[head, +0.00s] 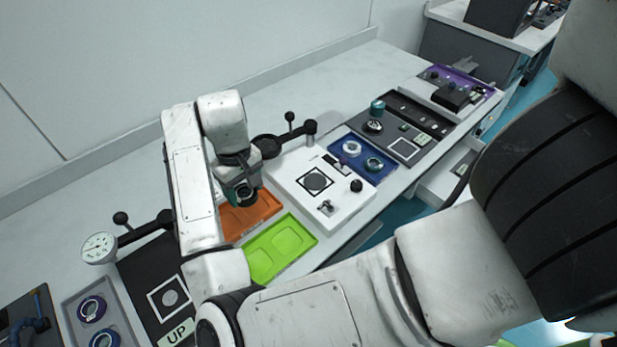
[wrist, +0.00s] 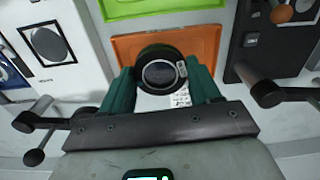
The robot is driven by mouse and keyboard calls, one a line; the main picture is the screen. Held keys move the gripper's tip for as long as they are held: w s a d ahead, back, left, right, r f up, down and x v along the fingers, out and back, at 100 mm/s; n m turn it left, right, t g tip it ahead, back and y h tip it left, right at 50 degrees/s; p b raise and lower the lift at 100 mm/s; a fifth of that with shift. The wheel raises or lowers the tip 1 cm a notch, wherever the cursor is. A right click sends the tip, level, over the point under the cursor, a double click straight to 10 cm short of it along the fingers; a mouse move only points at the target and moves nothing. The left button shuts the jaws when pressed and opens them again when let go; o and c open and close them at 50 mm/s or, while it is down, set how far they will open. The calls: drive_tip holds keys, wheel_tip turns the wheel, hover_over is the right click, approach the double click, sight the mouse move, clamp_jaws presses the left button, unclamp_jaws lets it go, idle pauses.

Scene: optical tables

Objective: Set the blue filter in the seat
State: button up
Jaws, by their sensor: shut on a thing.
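My gripper (head: 243,190) is shut on a dark round filter (wrist: 160,76), a black ring with grey glass and a small pale tab at its right side. In the wrist view the green fingers (wrist: 122,93) grip it from both sides. Its blue tint cannot be made out. It is held above the orange tray (head: 247,216). A white station (head: 345,212) to the right has a grey disc (head: 316,182) in a black square. A black station (head: 143,263) marked UP has a disc in a white square. Which one is the seat is not clear.
A green tray (head: 281,247) lies in front of the orange one. A blue tray (head: 348,171) holds ring parts. A grey tray (head: 71,309) at lower left holds more rings.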

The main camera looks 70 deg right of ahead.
drive_tip(key=s+d+r+m+p, duration=0.2)
drive_tip(key=s+d, duration=0.5)
drive_tip(key=s, duration=0.6)
drive_tip(key=s+d+r+m+p, duration=0.1)
drive_tip(key=s+d+r+p, duration=0.2)
drive_tip(key=s+d, duration=0.75)
drive_tip(key=b, duration=0.6)
hover_over(315, 182)
drive_tip(key=f, duration=0.9)
drive_tip(key=shift+s+f, duration=0.1)
drive_tip(key=shift+s, duration=0.3)
drive_tip(key=shift+w+f, duration=0.3)
drive_tip(key=shift+f, duration=0.1)
drive_tip(key=shift+w+f+p, duration=0.1)
drive_tip(key=shift+f+p, duration=0.2)
drive_tip(key=shift+f, duration=1.35)
drive_tip(key=shift+f, duration=0.2)
drive_tip(key=o, duration=1.1)
